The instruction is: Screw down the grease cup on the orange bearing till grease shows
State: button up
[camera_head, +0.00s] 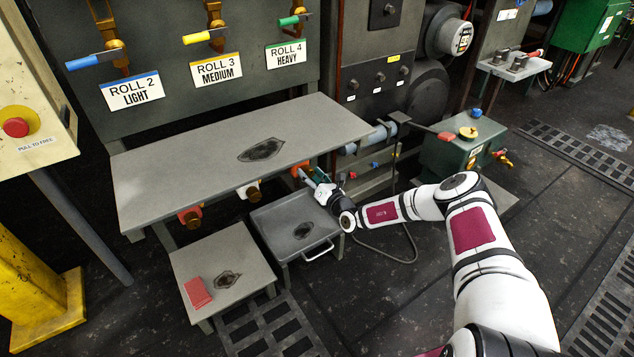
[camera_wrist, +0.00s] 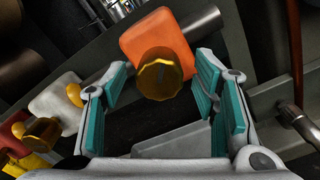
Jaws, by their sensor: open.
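The orange bearing (camera_wrist: 158,36) is a rounded block at the top middle of the wrist view. Its brass grease cup (camera_wrist: 160,75) is a ribbed knob on the block's near face. No grease shows around it. My gripper (camera_wrist: 163,78) is open, with one teal-padded finger on each side of the cup in the picture. Neither pad visibly touches it; I cannot tell how deep the cup sits between them. In the head view my gripper (camera_head: 318,184) is beside the orange bearing (camera_head: 299,170) under the table's front edge, and hides most of the cup.
A white bearing (camera_wrist: 55,93) and a red bearing (camera_wrist: 14,130) with similar brass cups are to the left. The grey table (camera_head: 240,150) overhangs the bearings.

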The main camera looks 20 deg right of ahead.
jog(key=v, duration=1.1)
jog(key=shift+s, duration=0.3)
jog(key=shift+d, duration=0.1)
